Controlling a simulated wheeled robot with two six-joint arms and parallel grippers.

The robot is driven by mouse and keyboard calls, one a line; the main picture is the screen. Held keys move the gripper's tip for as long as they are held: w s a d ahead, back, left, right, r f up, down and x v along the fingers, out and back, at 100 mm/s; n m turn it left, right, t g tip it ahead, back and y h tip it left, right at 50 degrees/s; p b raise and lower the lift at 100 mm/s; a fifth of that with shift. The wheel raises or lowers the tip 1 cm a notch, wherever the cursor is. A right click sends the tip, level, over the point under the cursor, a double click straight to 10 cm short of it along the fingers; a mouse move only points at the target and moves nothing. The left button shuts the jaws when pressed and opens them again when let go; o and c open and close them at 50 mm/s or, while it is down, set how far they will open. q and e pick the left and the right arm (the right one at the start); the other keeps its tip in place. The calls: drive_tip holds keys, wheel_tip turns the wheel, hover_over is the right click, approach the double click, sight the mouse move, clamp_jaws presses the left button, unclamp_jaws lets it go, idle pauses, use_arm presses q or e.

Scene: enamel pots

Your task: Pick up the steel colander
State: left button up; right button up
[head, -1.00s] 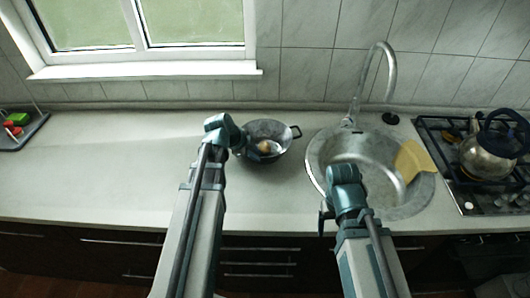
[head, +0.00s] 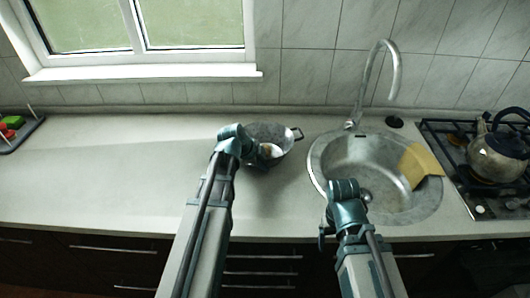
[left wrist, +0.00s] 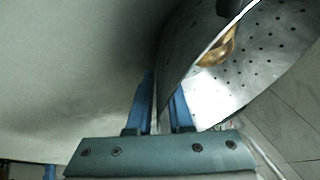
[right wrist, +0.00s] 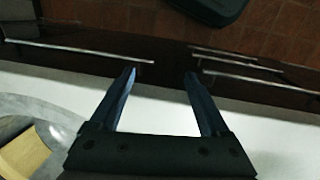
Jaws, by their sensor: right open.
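The steel colander (head: 281,132) stands on the counter left of the sink, with a small brownish thing (head: 268,150) inside. My left gripper (head: 263,157) is at its near left side and hides part of it. In the left wrist view, the colander's perforated wall (left wrist: 266,55) is at the right. The left fingers (left wrist: 163,95) are close together, with the wall's edge between them; whether they press on it is unclear. My right gripper (right wrist: 158,85) is open and empty, over the counter's front edge near the sink.
The sink (head: 400,205) with its tall tap (head: 397,75) is right of the colander, a yellow cloth-like piece (head: 420,165) on its rim. A kettle (head: 497,155) stands on the hob at far right. The left counter (head: 100,185) is clear up to a dark tray (head: 32,128).

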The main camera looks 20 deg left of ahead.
use_arm(q)
drive_tip(key=shift+r, duration=0.1)
clamp_jaws()
idle(1.2)
